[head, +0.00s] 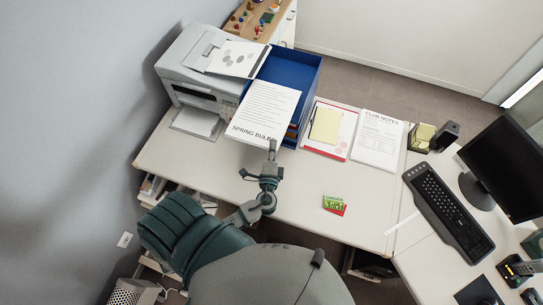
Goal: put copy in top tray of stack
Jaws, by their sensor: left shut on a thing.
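The copy (265,108) is a white sheet with lines of print and the heading "SPRING BULBS". My left gripper (272,148) is shut on its near edge, by the heading. The sheet reaches over the left and front part of the blue tray stack (293,68) and hides much of its top tray. The blue interior shows beyond the sheet's far and right edges. I cannot tell whether the sheet touches the tray. My right gripper is not in view.
A grey printer (205,72) stands left of the stack, with a sheet with grey dots (237,57) on top. Right of it lie a yellow pad (326,125) and a "CLUB NOTES" sheet (378,138). A small green and red packet (334,204) lies on the otherwise clear front desk.

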